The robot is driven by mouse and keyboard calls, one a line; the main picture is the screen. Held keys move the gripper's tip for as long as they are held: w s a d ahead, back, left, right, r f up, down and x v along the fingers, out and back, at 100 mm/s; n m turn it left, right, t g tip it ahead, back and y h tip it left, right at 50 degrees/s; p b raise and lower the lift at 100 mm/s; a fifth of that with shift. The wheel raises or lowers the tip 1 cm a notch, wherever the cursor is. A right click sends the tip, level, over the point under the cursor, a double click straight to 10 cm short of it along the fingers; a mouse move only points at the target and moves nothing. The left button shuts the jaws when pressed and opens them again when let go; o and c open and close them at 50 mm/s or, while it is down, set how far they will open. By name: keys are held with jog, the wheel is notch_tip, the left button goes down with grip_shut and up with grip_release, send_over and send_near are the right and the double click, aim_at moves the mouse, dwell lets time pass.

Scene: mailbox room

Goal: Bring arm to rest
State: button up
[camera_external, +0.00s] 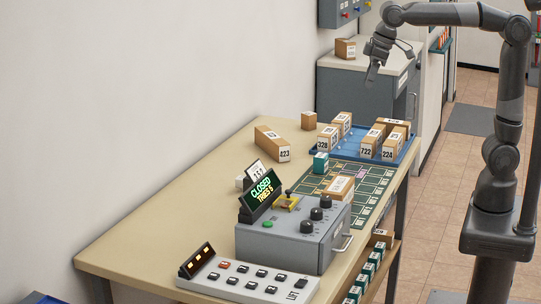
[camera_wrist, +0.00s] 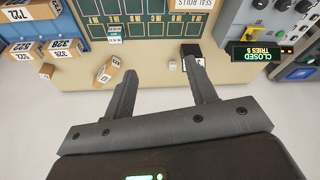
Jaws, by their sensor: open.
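My gripper (camera_external: 374,66) is raised in the air at the end of my extended arm, above the far end of the table and near the grey cabinet. In the wrist view my gripper (camera_wrist: 163,80) shows its two fingers spread apart with nothing between them. The table (camera_external: 205,185) lies below. The fingers appear apart from every object.
On the table stand a blue tray (camera_external: 316,156) with several numbered boxes, a loose box marked 823 (camera_external: 271,143), a green grid mat (camera_external: 375,173) and a grey control box (camera_external: 290,238) reading CLOSED. A grey cabinet (camera_external: 352,93) stands beyond. Tiled floor lies right.

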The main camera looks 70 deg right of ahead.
jog(key=s+d+f+m+t, duration=0.1)
jog(key=s+d+f, duration=0.5)
jog(key=s+d, duration=0.2)
jog(key=s+d+f+m+t+h, duration=0.1)
jog(key=s+d+f+m, duration=0.1)
jog(key=s+d+f, duration=0.4)
jog(key=s+d, duration=0.2)
jog(key=s, duration=0.2)
jog(key=shift+s, duration=0.3)
jog(key=shift+r, duration=0.1)
dwell(1.5)
